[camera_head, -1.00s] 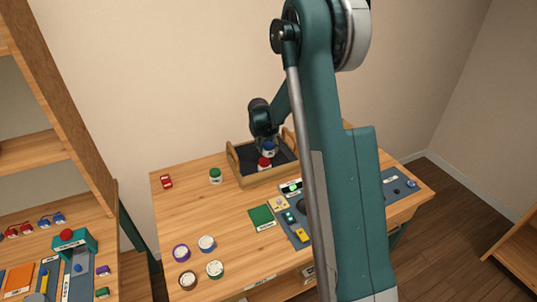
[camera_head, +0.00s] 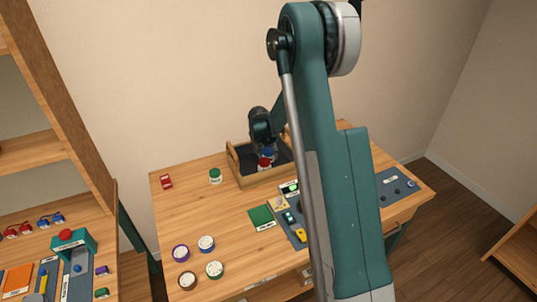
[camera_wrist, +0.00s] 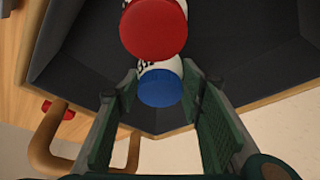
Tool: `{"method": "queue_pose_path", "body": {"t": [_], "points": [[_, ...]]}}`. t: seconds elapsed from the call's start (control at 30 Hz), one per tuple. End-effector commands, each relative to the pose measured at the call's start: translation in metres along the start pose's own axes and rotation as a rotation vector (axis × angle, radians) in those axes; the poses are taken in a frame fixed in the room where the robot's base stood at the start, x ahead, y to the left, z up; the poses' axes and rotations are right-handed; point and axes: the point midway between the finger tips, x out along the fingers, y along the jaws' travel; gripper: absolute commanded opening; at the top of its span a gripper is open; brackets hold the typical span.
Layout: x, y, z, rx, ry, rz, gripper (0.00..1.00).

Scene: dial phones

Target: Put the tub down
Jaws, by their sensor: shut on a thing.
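My gripper (camera_wrist: 158,100) is shut on a white tub with a blue lid (camera_wrist: 161,86), which sits between its two fingertips. In the head view this blue tub (camera_head: 267,153) is inside or just over the dark-lined wooden tray (camera_head: 233,165). I cannot tell whether it touches the tray floor. A white tub with a red lid (camera_wrist: 154,28) stands close beside it in the tray. The red lid also shows in the head view (camera_head: 265,162), in front of the blue one. My gripper's fingers are hard to make out in the head view.
A green-lidded tub (camera_head: 215,176) and a small red item (camera_head: 166,182) stand left of the tray. Several round-lidded containers (camera_head: 206,244) are at the table's front left. A green square (camera_head: 262,217) and small panels lie right of centre. My arm hides part of the table.

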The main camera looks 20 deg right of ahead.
Motion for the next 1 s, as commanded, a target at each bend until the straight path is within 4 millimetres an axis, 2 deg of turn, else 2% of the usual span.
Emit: {"method": "queue_pose_path", "body": {"t": [0.23,0.27,0.33,0.37,0.77,1.0], "points": [[0.004,0.000,0.002,0.000,0.000,0.000,0.24],[0.003,0.000,0.001,0.000,0.000,0.000,0.42],[0.003,0.000,0.001,0.000,0.000,0.000,0.51],[0.003,0.000,0.001,0.000,0.000,0.000,0.53],[0.001,0.000,0.001,0.000,0.000,0.000,0.53],[-0.010,0.000,0.000,0.000,0.000,0.000,0.53]]}}
